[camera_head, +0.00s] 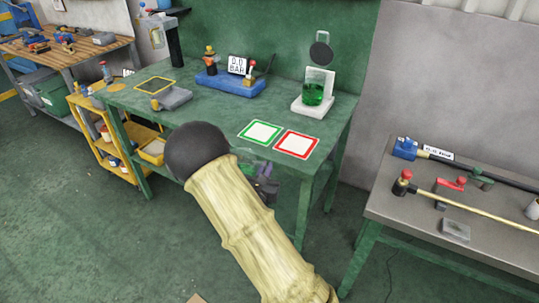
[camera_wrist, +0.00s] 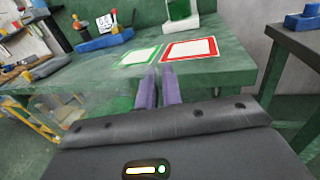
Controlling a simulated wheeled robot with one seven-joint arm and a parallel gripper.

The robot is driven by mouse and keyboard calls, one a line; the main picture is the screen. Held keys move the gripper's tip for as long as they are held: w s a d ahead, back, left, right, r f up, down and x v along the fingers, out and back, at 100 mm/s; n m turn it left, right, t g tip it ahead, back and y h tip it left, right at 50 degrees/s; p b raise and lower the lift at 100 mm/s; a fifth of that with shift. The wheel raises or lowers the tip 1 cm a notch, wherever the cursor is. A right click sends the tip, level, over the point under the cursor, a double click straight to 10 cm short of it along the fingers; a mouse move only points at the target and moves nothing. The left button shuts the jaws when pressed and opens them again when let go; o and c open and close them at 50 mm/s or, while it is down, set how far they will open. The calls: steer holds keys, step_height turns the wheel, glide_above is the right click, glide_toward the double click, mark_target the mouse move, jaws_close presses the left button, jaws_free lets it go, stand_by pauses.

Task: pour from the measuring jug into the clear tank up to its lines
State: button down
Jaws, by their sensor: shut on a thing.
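My gripper (camera_head: 264,184) is in front of the green bench's near edge, largely hidden behind my arm. In the wrist view its two purple fingers (camera_wrist: 158,90) are close together. A faint see-through thing (camera_wrist: 108,92), apparently the measuring jug, is at the fingers; its outline and contents are hard to make out. A clear container (camera_head: 313,91), which looks like the tank, stands on a white base at the bench's back right. It holds green liquid in its lower part, with a white card behind it. Its lines are too small to read. The gripper is apart from it.
Green-framed (camera_head: 262,132) and red-framed (camera_head: 297,144) white squares lie on the bench near its front. A round dark disc (camera_head: 321,52) is above the tank. A blue tray (camera_head: 230,85) and grey block (camera_head: 172,98) are further left. A grey table (camera_head: 455,232) stands right.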

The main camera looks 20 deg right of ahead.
step_height(320, 180, down, 9)
steer(key=s+a+n+t+y, duration=0.1)
steer(key=s+a+n+y, duration=0.1)
steer(key=y, duration=0.1)
steer(key=shift+n+y, duration=0.3)
steer(key=shift+y, duration=0.1)
steer(key=shift+s, duration=0.1)
